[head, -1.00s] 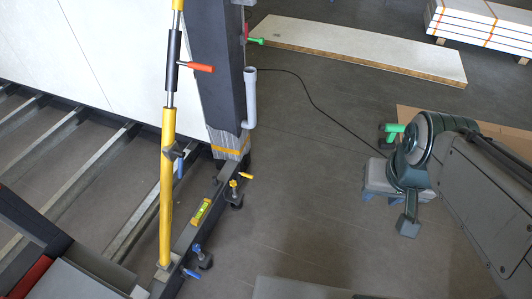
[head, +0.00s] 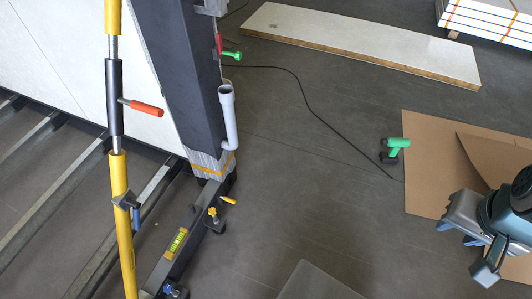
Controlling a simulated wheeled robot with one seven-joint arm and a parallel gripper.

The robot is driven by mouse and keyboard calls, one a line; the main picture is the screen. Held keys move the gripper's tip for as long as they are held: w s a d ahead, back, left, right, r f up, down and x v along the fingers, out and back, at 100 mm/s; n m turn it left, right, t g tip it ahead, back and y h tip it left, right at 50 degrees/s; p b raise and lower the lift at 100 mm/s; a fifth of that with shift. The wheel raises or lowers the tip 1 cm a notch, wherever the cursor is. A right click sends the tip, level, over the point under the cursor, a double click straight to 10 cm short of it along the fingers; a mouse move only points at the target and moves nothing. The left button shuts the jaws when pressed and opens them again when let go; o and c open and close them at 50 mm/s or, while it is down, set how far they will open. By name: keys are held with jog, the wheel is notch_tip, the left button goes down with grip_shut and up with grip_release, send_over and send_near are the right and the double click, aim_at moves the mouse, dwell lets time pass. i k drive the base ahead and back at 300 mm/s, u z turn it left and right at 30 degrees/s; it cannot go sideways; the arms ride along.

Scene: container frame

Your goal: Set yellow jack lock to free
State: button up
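A small jack with a yellow lever (head: 228,200) and a yellow screw part (head: 212,212) stands beside the dark floor beam, near the foot of the dark post (head: 180,80). The yellow lever sticks out to the right, tilted a little. A tall yellow prop (head: 122,215) stands at the left, with a dark collar and a blue lever (head: 136,217) on it. Its lower end is out of frame. I cannot tell any lock's setting. My gripper (head: 459,233) is at the lower right, far from both; its fingers look apart and empty, over the floor and cardboard.
A grey pipe (head: 229,120) runs down the post. A red-orange handle (head: 146,108) sticks out from the prop. A level (head: 176,243) lies on the beam. A green tool (head: 394,149) and cardboard (head: 430,150) lie at right. A long board (head: 360,45) lies behind.

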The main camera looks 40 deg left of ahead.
aim_at(218, 196)
jog(key=u, duration=0.25)
jog(key=i, duration=0.75)
jog(key=u, duration=1.05)
jog(key=i, duration=0.35)
jog(key=u, duration=0.35)
